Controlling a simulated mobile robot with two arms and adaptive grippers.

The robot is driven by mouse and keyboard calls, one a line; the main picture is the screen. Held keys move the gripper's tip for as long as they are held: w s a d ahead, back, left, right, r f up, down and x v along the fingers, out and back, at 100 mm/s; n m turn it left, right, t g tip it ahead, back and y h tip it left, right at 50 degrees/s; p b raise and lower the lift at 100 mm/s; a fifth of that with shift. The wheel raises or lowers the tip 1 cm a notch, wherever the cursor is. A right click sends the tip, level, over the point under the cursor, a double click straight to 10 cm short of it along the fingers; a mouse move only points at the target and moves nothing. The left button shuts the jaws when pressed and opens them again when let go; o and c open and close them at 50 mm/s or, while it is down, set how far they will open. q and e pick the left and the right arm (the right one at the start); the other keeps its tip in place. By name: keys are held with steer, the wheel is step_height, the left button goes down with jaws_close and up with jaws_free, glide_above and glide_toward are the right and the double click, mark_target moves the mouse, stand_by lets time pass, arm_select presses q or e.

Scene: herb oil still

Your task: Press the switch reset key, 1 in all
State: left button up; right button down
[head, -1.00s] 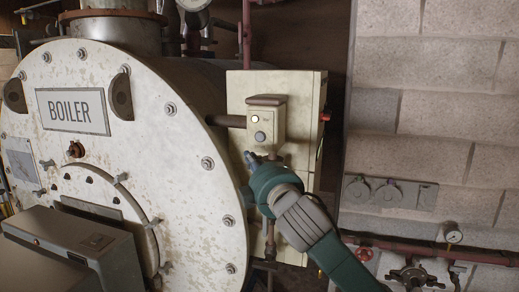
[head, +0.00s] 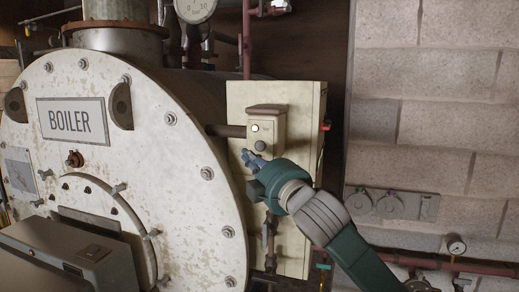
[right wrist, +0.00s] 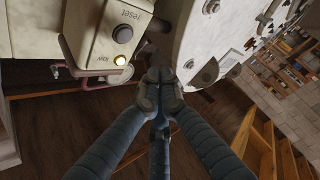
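The reset key (head: 260,145) is a round grey button on the front of a cream switch box (head: 282,131) beside the boiler. My right gripper (head: 249,157) is just below and left of the key in the head view. Its fingertips (right wrist: 158,88) are together with nothing between them, and look apart from the key. My left gripper is not in view.
The boiler's large round front (head: 150,190) stands close on the left. A pipe (head: 226,131) runs from it to the switch box. A brick wall (head: 430,120) with gauges and red pipes is on the right.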

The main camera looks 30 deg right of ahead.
mark_target(260, 146)
steer(key=shift+w+d+p, duration=0.3)
steer(key=shift+w+d, duration=1.5)
steer(key=shift+d, duration=0.3)
steer(key=shift+w+d, duration=0.15)
steer(key=shift+w+d, duration=0.15)
steer(key=shift+d, duration=0.05)
steer(key=shift+w+d+p, duration=0.2)
steer(key=shift+d+p, duration=0.05)
steer(key=shift+p, duration=0.2)
stand_by(0.4)
steer(key=shift+s+a, duration=0.5)
steer(key=shift+a, duration=0.05)
stand_by(0.4)
